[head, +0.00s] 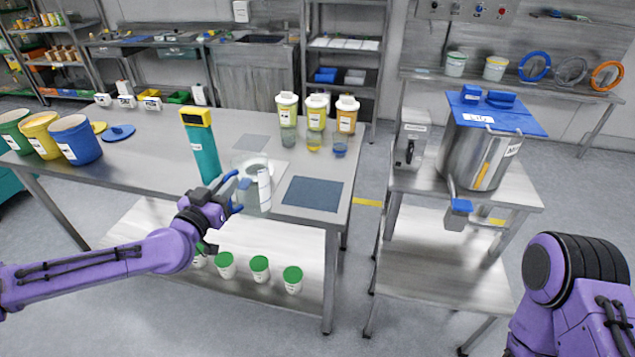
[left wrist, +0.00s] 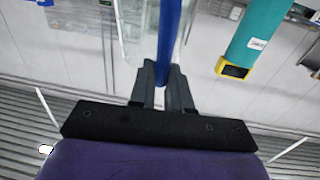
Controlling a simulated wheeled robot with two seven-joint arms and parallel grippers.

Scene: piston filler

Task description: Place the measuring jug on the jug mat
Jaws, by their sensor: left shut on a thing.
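The measuring jug (head: 251,190) is clear with a blue handle. My left gripper (head: 232,203) is shut on that handle, at the near edge of the left table. In the left wrist view, the blue handle (left wrist: 169,40) runs between the fingers of the gripper (left wrist: 163,80), with the clear jug wall (left wrist: 133,35) to its left. A dark blue-grey rectangular mat (head: 313,193), apparently the jug mat, lies bare on the table just right of the jug. Whether the jug's base touches the table is unclear. My right arm shows at lower right, but its gripper is out of view.
A tall teal container with a yellow top (head: 202,146) stands close left of the jug. A steel tank (head: 481,152) stands on the right table (head: 520,195).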

